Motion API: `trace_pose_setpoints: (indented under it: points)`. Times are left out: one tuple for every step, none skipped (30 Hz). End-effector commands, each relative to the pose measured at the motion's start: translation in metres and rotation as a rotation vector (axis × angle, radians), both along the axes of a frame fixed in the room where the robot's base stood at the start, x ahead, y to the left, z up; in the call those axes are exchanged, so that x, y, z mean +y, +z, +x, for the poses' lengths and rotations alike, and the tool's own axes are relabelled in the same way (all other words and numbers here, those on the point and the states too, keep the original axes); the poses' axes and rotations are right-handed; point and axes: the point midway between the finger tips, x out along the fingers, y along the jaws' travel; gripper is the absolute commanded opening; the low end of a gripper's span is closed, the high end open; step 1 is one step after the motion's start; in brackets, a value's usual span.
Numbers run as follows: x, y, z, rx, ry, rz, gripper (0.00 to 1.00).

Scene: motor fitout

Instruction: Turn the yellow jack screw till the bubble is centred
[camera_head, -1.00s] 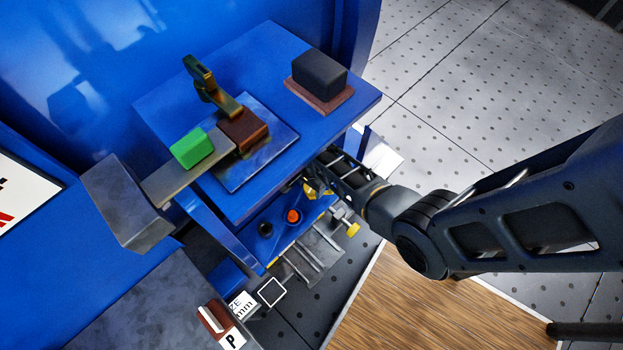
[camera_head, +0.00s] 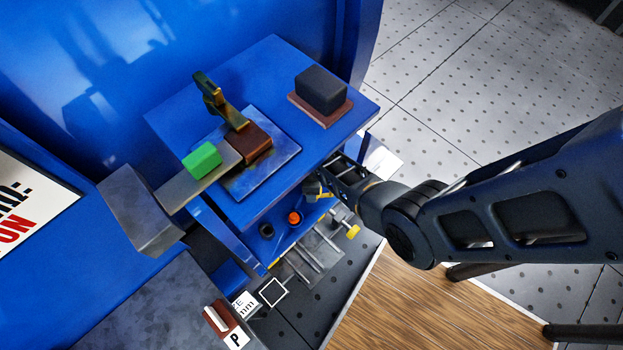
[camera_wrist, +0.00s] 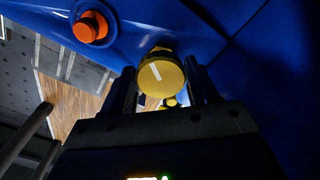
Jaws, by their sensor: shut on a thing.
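The yellow jack screw (camera_wrist: 162,76) shows in the wrist view as a round knob with a white line on its face, tilted off upright. It sits between the two fingers of my gripper (camera_wrist: 163,88), which is shut on it. In the head view my gripper (camera_head: 322,187) reaches under the blue table top (camera_head: 335,140), and the table edge and my wrist hide most of the grip. A bit of yellow shows beside the fingers. I cannot make out a bubble in either view.
An orange button (camera_head: 294,217) and a black one (camera_head: 266,230) sit on the blue front, close to my gripper. Another yellow knob (camera_head: 352,231) is below.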

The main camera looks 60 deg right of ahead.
Motion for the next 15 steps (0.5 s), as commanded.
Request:
trace_pose_setpoints:
  points:
    - [0.0004, -0.0006, -0.0001, -0.001, -0.027, 0.001, 0.28]
    - [0.0003, -0.0006, -0.0001, 0.0, -0.043, 0.001, 0.28]
    - [0.0002, -0.0007, -0.0001, 0.0, -0.064, 0.001, 0.28]
    - [0.0, -0.0007, -0.0001, 0.001, -0.077, 0.001, 0.28]
    - [0.0, -0.0008, -0.0002, 0.001, -0.091, 0.001, 0.28]
    - [-0.0001, -0.0009, -0.0003, 0.001, -0.105, 0.001, 0.28]
    - [-0.0001, -0.001, -0.0004, 0.001, -0.116, 0.001, 0.28]
    - [-0.0002, -0.0011, -0.0005, 0.001, -0.125, 0.001, 0.28]
    - [-0.0002, -0.0012, -0.0006, 0.001, -0.135, 0.001, 0.28]
    - [-0.0002, -0.0012, -0.0006, 0.001, -0.142, 0.001, 0.28]
    - [-0.0002, -0.0013, -0.0006, 0.001, -0.149, 0.0, 0.28]
    - [-0.0003, -0.0014, -0.0006, 0.001, -0.155, 0.0, 0.28]
    - [-0.0003, -0.0014, -0.0006, 0.001, -0.158, 0.0, 0.28]
    - [-0.0003, -0.0014, -0.0006, 0.001, -0.161, 0.0, 0.28]
    - [-0.0003, -0.0015, -0.0006, 0.001, -0.164, 0.0, 0.28]
